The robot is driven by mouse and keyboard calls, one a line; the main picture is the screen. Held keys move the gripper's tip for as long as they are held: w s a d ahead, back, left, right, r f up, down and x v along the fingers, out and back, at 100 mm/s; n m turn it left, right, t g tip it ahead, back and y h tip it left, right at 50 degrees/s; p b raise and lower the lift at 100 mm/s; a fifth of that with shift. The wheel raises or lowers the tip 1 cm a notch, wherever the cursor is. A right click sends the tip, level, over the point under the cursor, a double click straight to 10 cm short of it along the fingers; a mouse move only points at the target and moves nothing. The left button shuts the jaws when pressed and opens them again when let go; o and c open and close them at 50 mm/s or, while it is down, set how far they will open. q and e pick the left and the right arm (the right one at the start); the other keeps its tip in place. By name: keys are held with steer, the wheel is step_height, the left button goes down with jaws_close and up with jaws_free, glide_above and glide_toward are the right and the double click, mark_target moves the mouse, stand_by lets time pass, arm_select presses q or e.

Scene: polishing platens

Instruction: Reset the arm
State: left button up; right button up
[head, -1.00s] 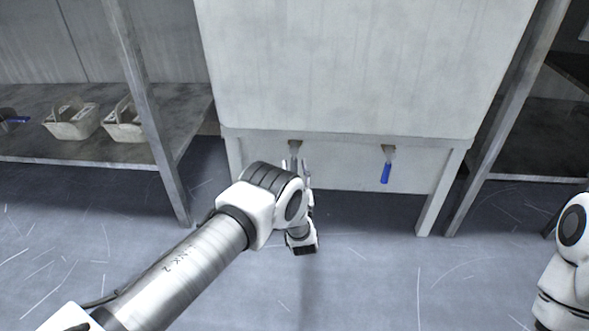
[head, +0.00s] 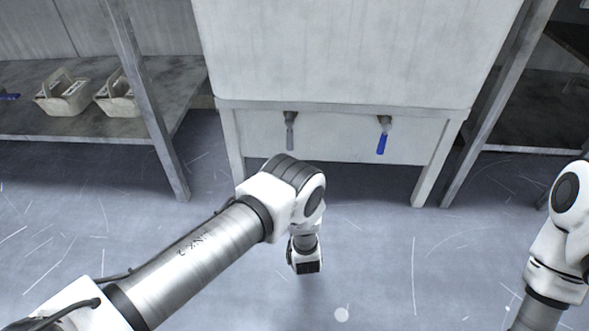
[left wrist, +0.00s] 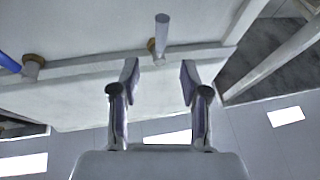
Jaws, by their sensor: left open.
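My left arm (head: 215,245) reaches in from the lower left of the head view. Its bent wrist stands above the floor in front of the cabinet, and its fingers are hidden there. In the left wrist view my left gripper (left wrist: 159,82) is open, with nothing between its two fingers. A grey-handled valve (head: 290,135) hangs under the cabinet's front edge; in the left wrist view its handle (left wrist: 161,36) lies beyond the fingertips, apart from them. My right arm (head: 562,235) shows at the right edge, with its gripper out of view.
A large pale cabinet (head: 330,60) on legs fills the back. A blue-handled valve (head: 382,140) hangs right of the grey one. A shelf (head: 60,125) at left holds grey carriers (head: 62,98). Another rack (head: 525,120) stands at right. The scratched floor in front is clear.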

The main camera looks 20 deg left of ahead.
stand_by(0.3)
arm_select(q)
steer(key=w+a+r+p, duration=0.1)
steer(key=a+r+p, duration=0.45)
steer(key=r, duration=0.45)
steer(key=s+a+m+g+h+p, duration=0.2)
steer(key=s+a+g+h+p, duration=0.1)
steer(key=a+p, duration=0.15)
steer(key=s+d+f+m+g+h+p, duration=0.1)
steer(key=s+d+f+g+h, duration=0.3)
steer(key=s, duration=0.7)
steer(key=s+f+m+g+h+p, duration=0.1)
steer(key=s+f+g, duration=0.1)
steer(key=s+g, duration=0.75)
steer(key=s+d+f+m+g+h+p, duration=0.1)
steer(key=s+d+f+g+h, duration=0.2)
steer(key=s, duration=1.1)
step_height(320, 180, up, 37)
steer(key=a+p, duration=0.1)
steer(key=p, duration=3.7)
steer(key=shift+s+a, duration=0.2)
steer(key=shift+s, duration=0.1)
